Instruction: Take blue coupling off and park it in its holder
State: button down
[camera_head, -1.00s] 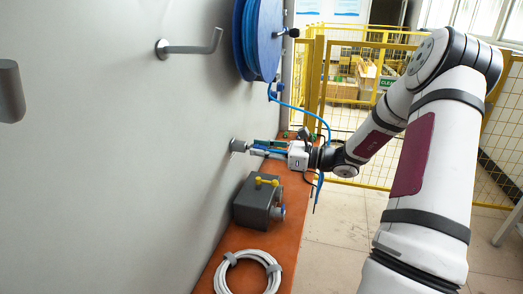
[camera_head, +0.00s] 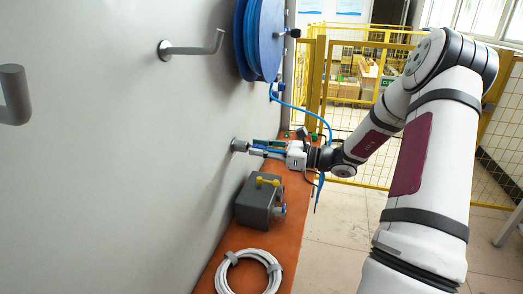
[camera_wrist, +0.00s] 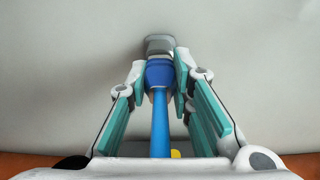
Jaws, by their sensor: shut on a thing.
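The blue coupling (camera_wrist: 158,73) sits between my fingertips in the wrist view, with its blue hose (camera_wrist: 160,120) running back between the fingers. Its far end meets a grey fitting (camera_wrist: 158,45) on the pale wall; I cannot tell whether the two are still locked together. My gripper (camera_wrist: 160,76) is shut on the coupling, with a green-padded finger on each side. In the head view, my gripper (camera_head: 263,148) points left at the wall fitting (camera_head: 239,145), and the coupling is small and partly hidden by the fingers. I cannot identify its holder for certain.
A blue hose reel (camera_head: 259,40) hangs on the wall above. A grey box (camera_head: 257,203) with yellow handles stands on the orange shelf (camera_head: 291,229) below, behind a coiled white cable (camera_head: 231,277). A metal hook (camera_head: 190,49) juts from the wall. Yellow fencing (camera_head: 345,180) stands behind.

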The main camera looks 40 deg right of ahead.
jog(key=shift+w+a, duration=0.15)
jog(key=shift+w, duration=0.1)
jog(key=c, duration=1.3)
grip_release()
jog(key=shift+c, duration=0.2)
jog(key=v, duration=1.2)
